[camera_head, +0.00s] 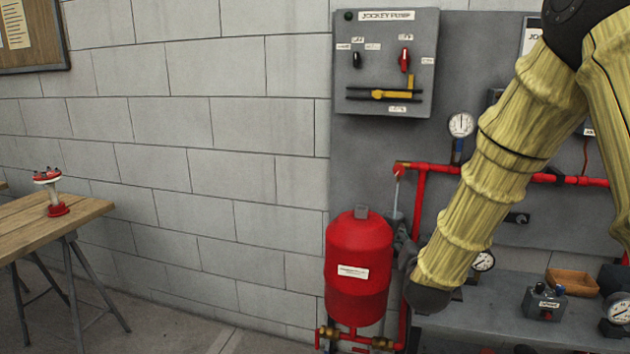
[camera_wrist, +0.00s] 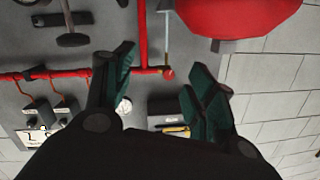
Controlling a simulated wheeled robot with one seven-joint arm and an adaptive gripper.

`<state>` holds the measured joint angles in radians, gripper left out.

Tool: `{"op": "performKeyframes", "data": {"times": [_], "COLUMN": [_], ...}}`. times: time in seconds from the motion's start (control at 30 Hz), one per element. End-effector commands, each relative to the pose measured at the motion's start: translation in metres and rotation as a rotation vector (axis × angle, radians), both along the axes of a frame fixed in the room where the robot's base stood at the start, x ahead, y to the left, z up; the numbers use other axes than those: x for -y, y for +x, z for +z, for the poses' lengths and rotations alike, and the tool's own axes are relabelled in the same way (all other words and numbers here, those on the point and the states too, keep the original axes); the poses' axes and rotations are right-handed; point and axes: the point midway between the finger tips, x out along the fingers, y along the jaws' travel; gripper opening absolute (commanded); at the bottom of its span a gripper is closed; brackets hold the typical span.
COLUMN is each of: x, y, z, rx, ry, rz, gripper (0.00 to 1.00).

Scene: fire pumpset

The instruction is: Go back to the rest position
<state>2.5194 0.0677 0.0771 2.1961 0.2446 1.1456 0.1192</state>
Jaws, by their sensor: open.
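My gripper (camera_wrist: 160,84) is open and empty in the wrist view, with its green-padded fingers spread apart. In the head view my yellow-sleeved arm reaches down from the upper right, and its dark end is beside the red tank (camera_head: 358,268). My gripper is mostly hidden there behind the arm. In the wrist view, which looks upside down, the tank (camera_wrist: 238,14) is above the right finger. The red pipe (camera_wrist: 142,40) passes behind the fingers. I cannot tell whether the gripper touches anything.
The jockey pump panel (camera_head: 385,62) hangs on the grey backboard above the tank. A gauge (camera_head: 461,125) and red pipe (camera_head: 440,169) lie close behind my arm. A small control box (camera_head: 543,303) and orange tray (camera_head: 571,282) are at right. A wooden table (camera_head: 88,211) stands left; floor between is clear.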

Motion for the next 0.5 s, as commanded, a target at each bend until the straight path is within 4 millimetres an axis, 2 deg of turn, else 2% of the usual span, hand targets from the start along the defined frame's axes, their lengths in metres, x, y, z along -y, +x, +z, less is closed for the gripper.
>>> {"op": "performKeyframes", "data": {"times": [0.17, 0.27, 0.37, 0.5], "x": [-0.004, -0.007, -0.009, -0.012], "y": [-0.017, -0.034, -0.06, -0.105], "z": [-0.058, -0.102, -0.154, -0.222], "rx": [-0.12, -0.215, -0.33, -0.495], "ry": [-0.013, -0.022, -0.032, -0.045], "rz": [0.026, 0.046, 0.073, 0.112], "gripper": [0.56, 0.56, 0.56, 0.56]}}
